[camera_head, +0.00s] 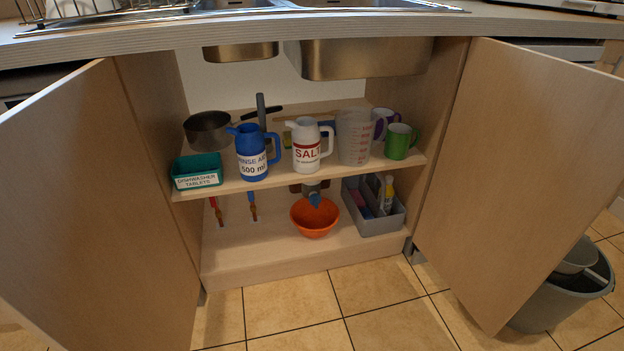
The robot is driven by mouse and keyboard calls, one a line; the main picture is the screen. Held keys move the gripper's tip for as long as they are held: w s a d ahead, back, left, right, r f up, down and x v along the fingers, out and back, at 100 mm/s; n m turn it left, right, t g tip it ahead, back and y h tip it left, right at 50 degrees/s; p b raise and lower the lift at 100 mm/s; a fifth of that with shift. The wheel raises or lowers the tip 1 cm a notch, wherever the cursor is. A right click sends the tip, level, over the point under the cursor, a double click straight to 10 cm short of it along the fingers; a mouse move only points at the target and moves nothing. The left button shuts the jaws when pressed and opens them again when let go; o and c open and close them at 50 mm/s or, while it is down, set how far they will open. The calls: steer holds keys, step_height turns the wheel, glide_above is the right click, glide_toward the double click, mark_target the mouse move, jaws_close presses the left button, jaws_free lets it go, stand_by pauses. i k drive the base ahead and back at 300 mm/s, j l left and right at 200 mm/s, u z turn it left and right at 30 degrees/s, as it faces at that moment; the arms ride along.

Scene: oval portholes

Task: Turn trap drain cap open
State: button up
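Under the sink, a grey trap part (311,185) shows below the cabinet shelf. A small blue piece at its lower end, which looks like the drain cap (315,199), points down over the orange bowl (315,222). The bowl stands on the cabinet floor beneath it. The shelf hides the upper part of the trap. I cannot tell how far the cap is turned. My gripper is not in view.
Both cabinet doors, left (90,200) and right (520,170), stand open. The shelf (285,179) carries jugs, mugs and a pan. A grey caddy (380,224) stands right of the bowl, and pipes with red and blue handles (252,205) left. A bucket (560,305) is at far right.

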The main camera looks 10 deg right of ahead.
mark_target(315, 199)
steer(key=i, duration=0.95)
